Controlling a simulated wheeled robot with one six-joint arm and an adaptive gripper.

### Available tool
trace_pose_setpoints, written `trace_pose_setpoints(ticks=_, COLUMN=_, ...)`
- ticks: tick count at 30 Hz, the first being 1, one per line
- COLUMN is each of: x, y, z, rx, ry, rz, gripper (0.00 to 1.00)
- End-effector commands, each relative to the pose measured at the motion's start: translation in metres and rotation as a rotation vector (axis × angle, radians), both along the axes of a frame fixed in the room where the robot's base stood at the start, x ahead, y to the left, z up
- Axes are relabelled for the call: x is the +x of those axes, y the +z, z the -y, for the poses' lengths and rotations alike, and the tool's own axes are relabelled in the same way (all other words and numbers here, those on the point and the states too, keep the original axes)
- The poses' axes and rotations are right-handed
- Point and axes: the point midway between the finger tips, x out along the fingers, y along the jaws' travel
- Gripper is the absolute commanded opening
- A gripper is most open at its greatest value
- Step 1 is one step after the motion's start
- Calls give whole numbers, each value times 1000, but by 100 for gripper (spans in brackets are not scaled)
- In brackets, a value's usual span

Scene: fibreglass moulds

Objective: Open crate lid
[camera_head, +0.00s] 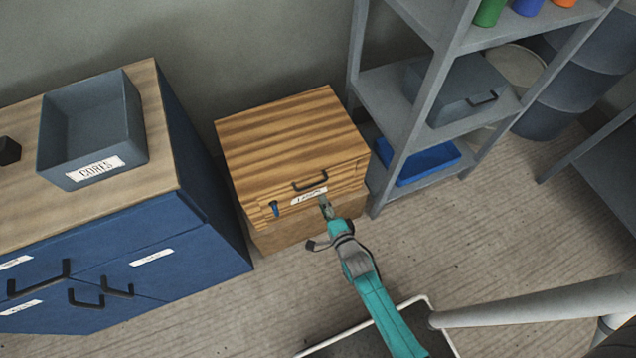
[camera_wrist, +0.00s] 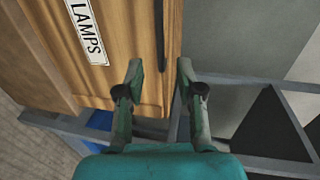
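The wooden crate (camera_head: 295,140) stands against the wall with its striped lid (camera_head: 285,125) closed. A dark bar handle (camera_head: 310,184) is on the crate's upper front, above a white label (camera_head: 309,196). The label (camera_wrist: 88,30) reads LAMPS in the wrist view. My gripper (camera_head: 325,205) is in front of the crate, just below the handle and beside the label. In the wrist view my gripper (camera_wrist: 160,70) has its two fingers apart with nothing between them. The dark handle (camera_wrist: 159,35) lies beyond the fingertips, in line with the gap. I cannot tell the exact distance.
A small blue part (camera_head: 275,208) is on the crate's front left. A blue cabinet (camera_head: 150,255) with a grey CORES bin (camera_head: 92,125) stands left. A grey shelf rack (camera_head: 440,90) stands close on the right, holding a blue tray (camera_head: 425,165). The floor at right is mostly clear.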

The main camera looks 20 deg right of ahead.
Motion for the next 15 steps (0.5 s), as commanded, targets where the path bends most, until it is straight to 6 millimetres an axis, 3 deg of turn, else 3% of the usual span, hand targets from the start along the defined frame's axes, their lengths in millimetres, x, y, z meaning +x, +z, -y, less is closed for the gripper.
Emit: trace_pose_setpoints(ticks=15, x=78, y=-16, z=0, rx=-2, ry=0, rz=0, gripper=37)
